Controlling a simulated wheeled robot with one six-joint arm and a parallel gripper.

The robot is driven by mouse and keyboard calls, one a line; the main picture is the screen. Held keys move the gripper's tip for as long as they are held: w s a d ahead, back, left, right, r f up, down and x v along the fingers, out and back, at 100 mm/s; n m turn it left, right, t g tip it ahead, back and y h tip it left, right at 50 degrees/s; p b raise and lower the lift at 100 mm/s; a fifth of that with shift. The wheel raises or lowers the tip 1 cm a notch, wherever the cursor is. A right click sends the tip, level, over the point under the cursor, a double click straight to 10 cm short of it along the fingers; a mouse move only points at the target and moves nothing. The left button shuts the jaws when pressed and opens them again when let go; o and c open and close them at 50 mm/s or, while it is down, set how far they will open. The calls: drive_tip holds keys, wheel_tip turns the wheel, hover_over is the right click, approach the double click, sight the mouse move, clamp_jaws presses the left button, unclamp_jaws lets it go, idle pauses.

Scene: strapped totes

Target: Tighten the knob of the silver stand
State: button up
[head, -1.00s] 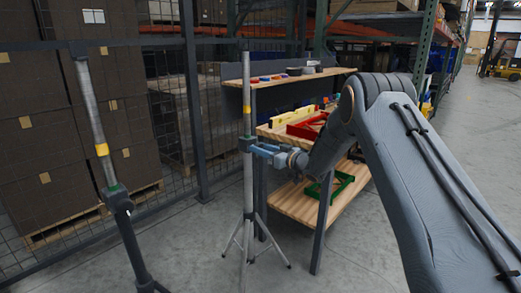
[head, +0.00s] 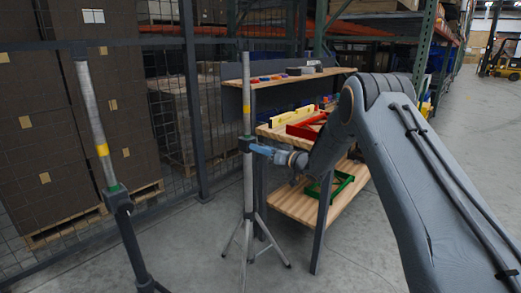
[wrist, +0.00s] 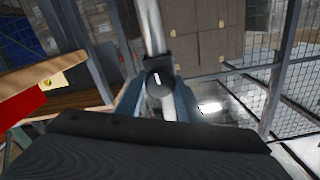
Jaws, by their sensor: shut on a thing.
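The silver stand (head: 248,190) is upright on splayed tripod legs in the middle of the head view, with a yellow band on its pole and a dark collar partway up. Its pole also shows in the wrist view (wrist: 152,28). The knob (wrist: 160,84) is round and black with a white line mark, in front of the pole. My gripper (wrist: 160,100) has its blue-grey fingers on either side of the knob and is shut on it. In the head view my gripper (head: 256,149) meets the collar from the right; the knob is hidden there.
A second, dark-legged stand (head: 122,205) with a yellow band is at the left. A wooden workbench (head: 290,203) with red and green frames is close behind my gripper. Wire fencing and stacked boxes (head: 40,120) stand at the left. Open floor lies in front.

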drive_tip(key=o, duration=1.1)
drive_tip(key=shift+c, duration=0.2)
drive_tip(key=shift+d, duration=0.1)
drive_tip(key=v, duration=0.7)
drive_tip(key=shift+s+d, duration=0.25)
